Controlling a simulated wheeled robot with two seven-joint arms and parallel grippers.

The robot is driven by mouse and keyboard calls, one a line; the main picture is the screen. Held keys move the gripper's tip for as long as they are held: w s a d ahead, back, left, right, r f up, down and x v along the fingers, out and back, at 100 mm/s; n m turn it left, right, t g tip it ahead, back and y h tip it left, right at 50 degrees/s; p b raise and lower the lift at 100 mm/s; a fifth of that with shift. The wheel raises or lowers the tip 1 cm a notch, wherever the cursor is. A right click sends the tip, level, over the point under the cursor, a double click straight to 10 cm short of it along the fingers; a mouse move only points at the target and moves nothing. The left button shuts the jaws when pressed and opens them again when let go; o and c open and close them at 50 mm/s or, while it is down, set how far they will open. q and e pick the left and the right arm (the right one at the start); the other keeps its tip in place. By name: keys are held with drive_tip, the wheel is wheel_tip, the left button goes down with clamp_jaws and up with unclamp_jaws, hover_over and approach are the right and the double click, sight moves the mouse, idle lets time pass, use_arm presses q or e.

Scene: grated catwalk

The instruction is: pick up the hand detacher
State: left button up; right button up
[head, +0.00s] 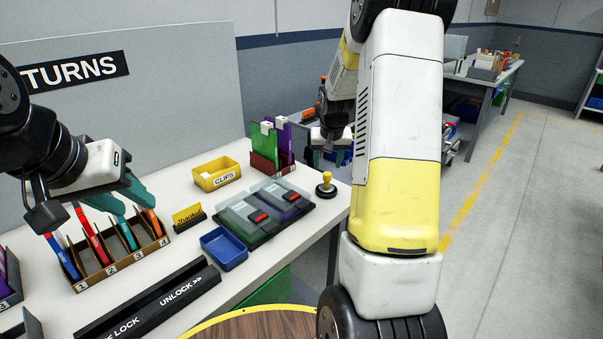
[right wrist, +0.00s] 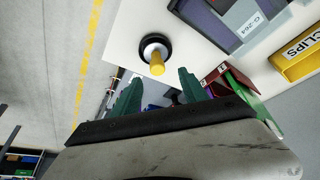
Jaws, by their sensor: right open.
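The hand detacher (head: 326,185) has a yellow knobbed handle on a round black base and stands upright near the white table's right end. It also shows in the right wrist view (right wrist: 156,62), with its handle pointing toward the gap between my fingers. My right gripper (head: 330,157) is open and empty, with teal fingers, beyond the table's far right corner in the head view. In the right wrist view my right gripper (right wrist: 158,80) is apart from the detacher. My left gripper (head: 138,208) is open above the numbered rack, with its fingers apart.
A numbered rack (head: 120,262) with colored cards, a yellow CLIPS bin (head: 216,174), a blue tray (head: 224,249) and grey-lidded cases (head: 266,212) crowd the table. Floor on the right is clear.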

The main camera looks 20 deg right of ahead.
sight(327, 173)
drive_tip(key=x, duration=0.7)
drive_tip(key=shift+w+d+f, duration=0.1)
drive_tip(key=shift+d+f, duration=0.1)
drive_tip(key=shift+d, duration=0.05)
clamp_jaws()
